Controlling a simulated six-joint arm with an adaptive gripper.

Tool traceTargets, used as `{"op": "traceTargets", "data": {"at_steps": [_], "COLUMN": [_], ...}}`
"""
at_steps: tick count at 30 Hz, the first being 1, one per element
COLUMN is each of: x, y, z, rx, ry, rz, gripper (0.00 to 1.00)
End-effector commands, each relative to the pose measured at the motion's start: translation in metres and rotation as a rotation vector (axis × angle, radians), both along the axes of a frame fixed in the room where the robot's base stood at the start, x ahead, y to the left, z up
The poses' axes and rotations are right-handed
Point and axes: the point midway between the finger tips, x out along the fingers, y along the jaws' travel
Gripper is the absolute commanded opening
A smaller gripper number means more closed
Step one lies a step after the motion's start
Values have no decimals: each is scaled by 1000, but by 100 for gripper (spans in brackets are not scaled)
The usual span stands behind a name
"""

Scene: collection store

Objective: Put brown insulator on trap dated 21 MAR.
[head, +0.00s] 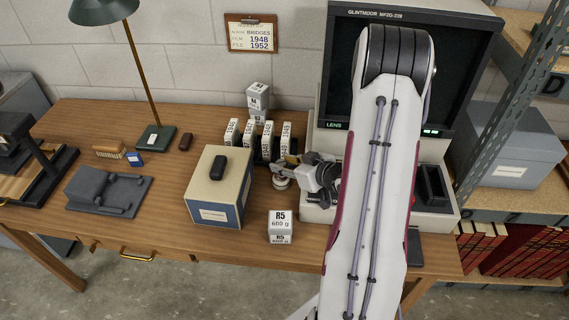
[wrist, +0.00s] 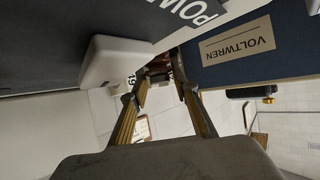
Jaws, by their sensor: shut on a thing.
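My gripper (head: 288,165) is over the desk, to the right of the cream and blue box, pointing left. In the wrist view its two fingers (wrist: 160,84) close on a small dark brown thing (wrist: 158,66), mostly hidden; I cannot tell for sure that it is the brown insulator. In the head view a small round pale thing (head: 281,183) shows just below the fingertips; I cannot tell what it is or whether the gripper touches it. I can read no 21 MAR date, so I cannot pick out that trap.
The cream and blue box (head: 212,200) is close on the left. A row of white dated boxes (head: 267,142) stands behind the gripper. A white R5 600 g box (head: 280,226) stands in front. A film reader (head: 345,110) stands to the right. A lamp (head: 155,137) is farther left.

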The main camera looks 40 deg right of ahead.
Motion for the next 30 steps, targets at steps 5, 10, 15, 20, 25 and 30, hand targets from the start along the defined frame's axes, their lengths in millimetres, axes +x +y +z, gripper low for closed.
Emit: {"op": "traceTargets", "data": {"at_steps": [5, 10, 15, 20, 25, 30], "x": [0, 0, 0, 0, 0, -3], "y": [0, 0, 0, 0, 0, -1], "z": [0, -3, -3, -3, -2, 2], "rx": [0, 1, 0, 0, 0, -1], "ry": [0, 0, 1, 1, 0, 1], "rz": [0, 0, 0, 0, 0, -1], "gripper": [6, 6, 46, 46, 46, 46]}}
